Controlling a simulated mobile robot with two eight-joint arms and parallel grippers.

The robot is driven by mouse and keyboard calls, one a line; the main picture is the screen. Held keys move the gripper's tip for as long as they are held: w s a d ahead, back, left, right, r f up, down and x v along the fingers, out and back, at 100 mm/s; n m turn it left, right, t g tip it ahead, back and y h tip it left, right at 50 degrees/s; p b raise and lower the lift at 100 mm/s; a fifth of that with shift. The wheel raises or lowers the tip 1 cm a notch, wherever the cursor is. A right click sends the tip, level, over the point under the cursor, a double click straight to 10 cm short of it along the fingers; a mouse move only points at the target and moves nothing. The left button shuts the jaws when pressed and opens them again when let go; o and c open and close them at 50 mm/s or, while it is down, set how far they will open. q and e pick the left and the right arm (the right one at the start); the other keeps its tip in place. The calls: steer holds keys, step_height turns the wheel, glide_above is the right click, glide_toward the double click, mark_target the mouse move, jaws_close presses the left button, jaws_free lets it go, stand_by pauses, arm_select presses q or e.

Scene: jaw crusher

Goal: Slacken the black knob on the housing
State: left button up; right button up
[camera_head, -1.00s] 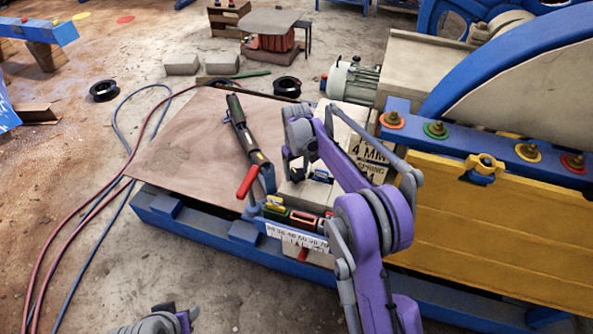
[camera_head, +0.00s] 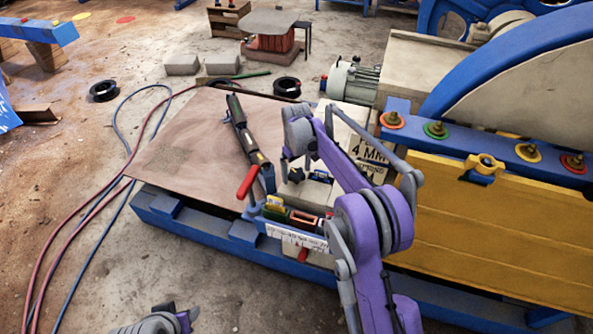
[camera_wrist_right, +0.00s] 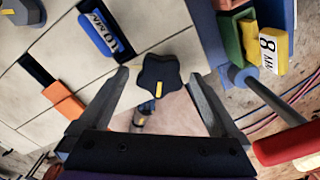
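The black star-shaped knob (camera_wrist_right: 160,78) with a yellow mark shows in the wrist view, on the pale housing (camera_wrist_right: 75,45). My right gripper (camera_wrist_right: 161,82) is open, with one finger on each side of the knob. Gaps show between the fingers and the knob, so they look apart from it; depth is hard to judge. In the head view my right gripper (camera_head: 294,172) is over the pale housing (camera_head: 305,192), and I cannot make out the knob there. My left gripper (camera_head: 187,318) is only partly in view at the bottom edge, and its opening is unclear.
A blue "10 MM" piece (camera_wrist_right: 106,35) and an orange piece (camera_wrist_right: 64,100) sit in housing slots. A rack of coloured pieces (camera_head: 290,215) stands at the front. The brown plate (camera_head: 190,140) is mostly clear.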

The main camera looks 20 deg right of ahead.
mark_target(297, 174)
step_height(297, 174, up, 11)
steer(key=p, duration=0.1)
stand_by(0.6)
steer(key=shift+f, duration=0.1)
steer(key=s+r+m+t+p, duration=0.1)
steer(key=s+r+p, duration=0.1)
steer(key=s+r, duration=0.5)
steer(key=s+r+m+t+p, duration=0.1)
steer(key=s+r+t+p, duration=0.2)
steer(key=s, duration=0.7)
steer(key=s+f+m+t+p, duration=0.1)
steer(key=s+f+m+p, duration=0.1)
steer(key=s, duration=1.6)
steer(key=shift+s+d+f+p, duration=0.15)
steer(key=shift+s+f+p, duration=0.15)
steer(key=shift+f+p, duration=0.35)
